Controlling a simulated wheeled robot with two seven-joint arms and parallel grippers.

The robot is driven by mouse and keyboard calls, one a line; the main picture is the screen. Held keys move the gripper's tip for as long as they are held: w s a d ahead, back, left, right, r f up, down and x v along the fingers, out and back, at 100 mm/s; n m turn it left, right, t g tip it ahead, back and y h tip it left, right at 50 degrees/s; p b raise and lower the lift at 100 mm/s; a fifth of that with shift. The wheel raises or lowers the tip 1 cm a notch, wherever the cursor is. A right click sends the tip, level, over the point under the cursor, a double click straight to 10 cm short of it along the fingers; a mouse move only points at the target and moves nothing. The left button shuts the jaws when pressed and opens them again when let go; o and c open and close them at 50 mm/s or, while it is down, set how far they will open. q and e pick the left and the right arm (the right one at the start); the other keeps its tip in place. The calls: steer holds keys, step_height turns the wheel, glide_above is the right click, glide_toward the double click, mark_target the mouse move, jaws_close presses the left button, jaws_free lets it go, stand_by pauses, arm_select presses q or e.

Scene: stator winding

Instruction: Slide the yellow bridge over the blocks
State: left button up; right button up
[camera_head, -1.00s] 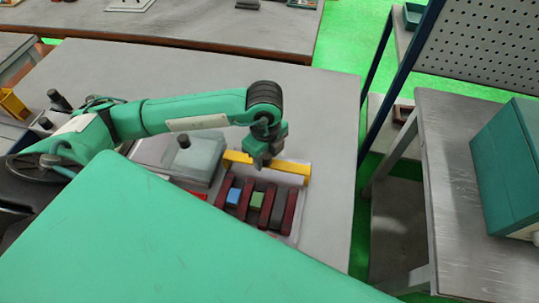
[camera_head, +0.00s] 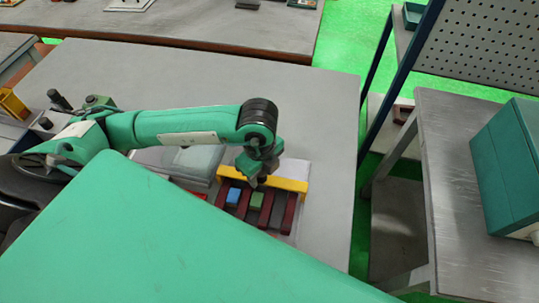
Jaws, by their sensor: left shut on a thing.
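The yellow bridge (camera_head: 289,184) is a long bar lying across the far ends of the dark red bars on the table. My left gripper (camera_head: 259,182) reaches down onto the middle of the bridge and is shut on it; the fingertips are partly hidden. Between the dark red bars (camera_head: 289,213) sit a blue block (camera_head: 233,197) and a green block (camera_head: 256,200), nearer to me than the bridge. A dark grey block (camera_head: 277,211) shows in the slot to their right. My right gripper is not in view.
A pale grey box (camera_head: 192,161) stands left of the bars, close to my left arm. The grey table (camera_head: 325,130) is clear to the right and behind. A large green surface covers the near part of the view.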

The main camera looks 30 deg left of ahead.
mark_target(256, 199)
arm_select(q)
steer(key=shift+s+d, duration=0.2)
steer(key=shift+s, duration=0.65)
steer(key=shift+s+d, duration=0.25)
steer(key=shift+s, duration=0.6)
steer(key=shift+s+d, duration=0.2)
steer(key=shift+s, duration=0.65)
steer(key=o, duration=0.4)
steer(key=shift+s, duration=0.1)
steer(key=shift+o, duration=0.2)
step_height(256, 199, up, 6)
steer(key=p, duration=0.4)
